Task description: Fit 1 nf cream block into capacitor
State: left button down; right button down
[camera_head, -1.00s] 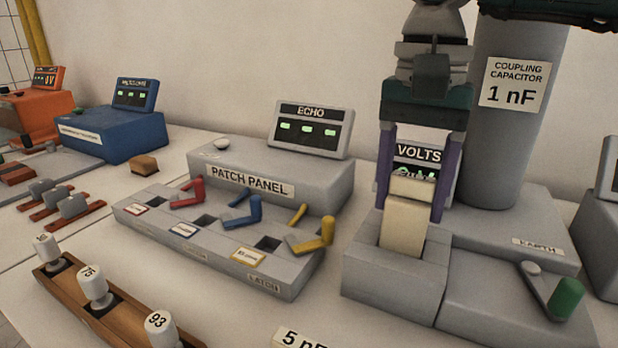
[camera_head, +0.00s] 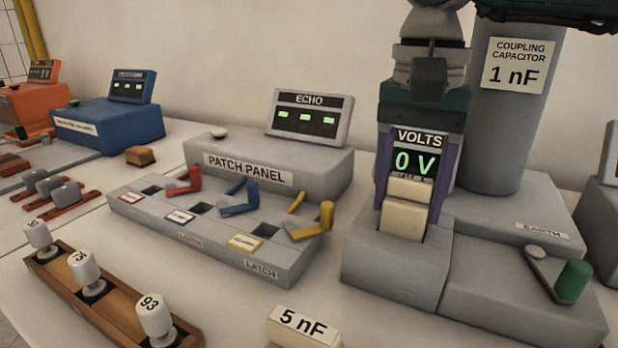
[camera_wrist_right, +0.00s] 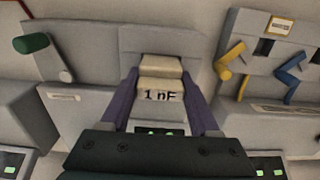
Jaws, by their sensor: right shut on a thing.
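The cream block (camera_head: 404,219) stands upright in the top of the grey capacitor socket (camera_head: 391,269), its lower end hidden inside. In the right wrist view its label reads "1 nF" (camera_wrist_right: 161,96). My right gripper (camera_head: 410,203) is shut on the block, with a purple finger on each side; it also shows in the right wrist view (camera_wrist_right: 162,88). The tall grey coupling capacitor (camera_head: 505,130) behind carries a "1 nF" sign. The display (camera_head: 414,162) behind the block reads "0 V". My left gripper is not in view.
A cream block marked "5 nF" (camera_head: 303,326) lies at the front. The patch panel (camera_head: 270,163) with coloured levers is to the left. A green-handled earth lever (camera_head: 572,281) is close on the right. A wooden rack (camera_head: 115,300) holds white numbered pegs.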

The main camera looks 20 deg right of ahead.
jog(key=shift+f, duration=0.4)
jog(key=shift+c, duration=1.1)
grip_release()
jog(key=shift+o, duration=0.9)
notch_tip(320, 180, up, 10)
jog(key=shift+r+b, duration=0.1)
jog(key=shift+b, duration=0.2)
